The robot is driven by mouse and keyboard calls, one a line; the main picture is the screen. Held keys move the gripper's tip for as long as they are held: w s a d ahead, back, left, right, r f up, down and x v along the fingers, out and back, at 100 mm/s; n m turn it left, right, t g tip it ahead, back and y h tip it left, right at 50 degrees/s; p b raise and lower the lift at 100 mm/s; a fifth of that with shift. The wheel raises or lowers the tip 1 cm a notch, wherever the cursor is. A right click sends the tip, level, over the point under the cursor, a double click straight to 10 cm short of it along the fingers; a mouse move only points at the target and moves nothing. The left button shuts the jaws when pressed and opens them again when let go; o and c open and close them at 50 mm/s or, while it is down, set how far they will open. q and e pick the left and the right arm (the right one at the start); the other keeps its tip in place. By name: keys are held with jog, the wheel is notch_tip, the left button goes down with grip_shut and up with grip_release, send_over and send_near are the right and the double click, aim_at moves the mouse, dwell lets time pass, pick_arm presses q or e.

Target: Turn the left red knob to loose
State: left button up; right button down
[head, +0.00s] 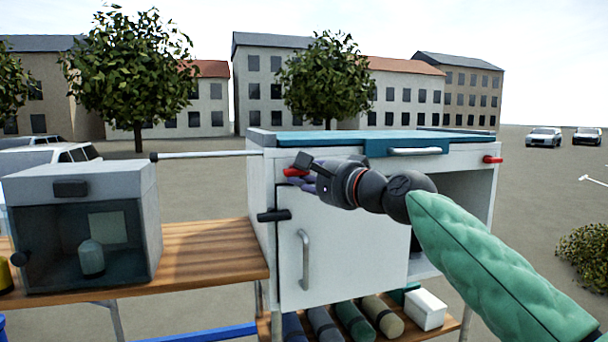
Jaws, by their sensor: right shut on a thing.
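The left red knob (293,173) sits on the upper left front of the white cabinet (340,262), above its door. My right gripper (299,172) reaches in from the right and is shut on this knob. The gripper's fingers hide part of the knob, so its exact turn angle cannot be read. A second red knob (492,160) is on the upper right front of the cabinet, clear of my arm. My left gripper is not in view.
The cabinet door has a grey vertical handle (304,262). A black lever (274,215) juts out left of the door. A wooden table (210,250) with a glass-fronted box (85,235) stands left. Rolls and a white box (425,310) lie on the shelf below.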

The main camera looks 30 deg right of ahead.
jog(key=n+g+p, duration=0.1)
jog(key=n+p, duration=0.3)
jog(key=shift+r+g+h+p, duration=0.35)
jog(key=shift+r+g+h, duration=0.05)
jog(key=n+g+h+p, duration=0.1)
jog(key=n+p, duration=0.2)
jog(key=shift+a+r+n+g+h+p, duration=0.1)
jog(key=shift+n+g+h+p, duration=0.2)
jog(key=shift+n+h+p, duration=0.45)
jog(key=shift+n+h, duration=0.25)
jog(key=shift+n, duration=0.4)
jog(key=shift+w+a+n+g+h, duration=0.15)
jog(key=shift+n+g+h, duration=0.45)
jog(key=shift+n+h, duration=0.65)
jog(key=shift+n, duration=0.35)
jog(key=c, duration=1.1)
grip_release()
jog(key=shift+r, duration=0.1)
jog(key=v, duration=1.2)
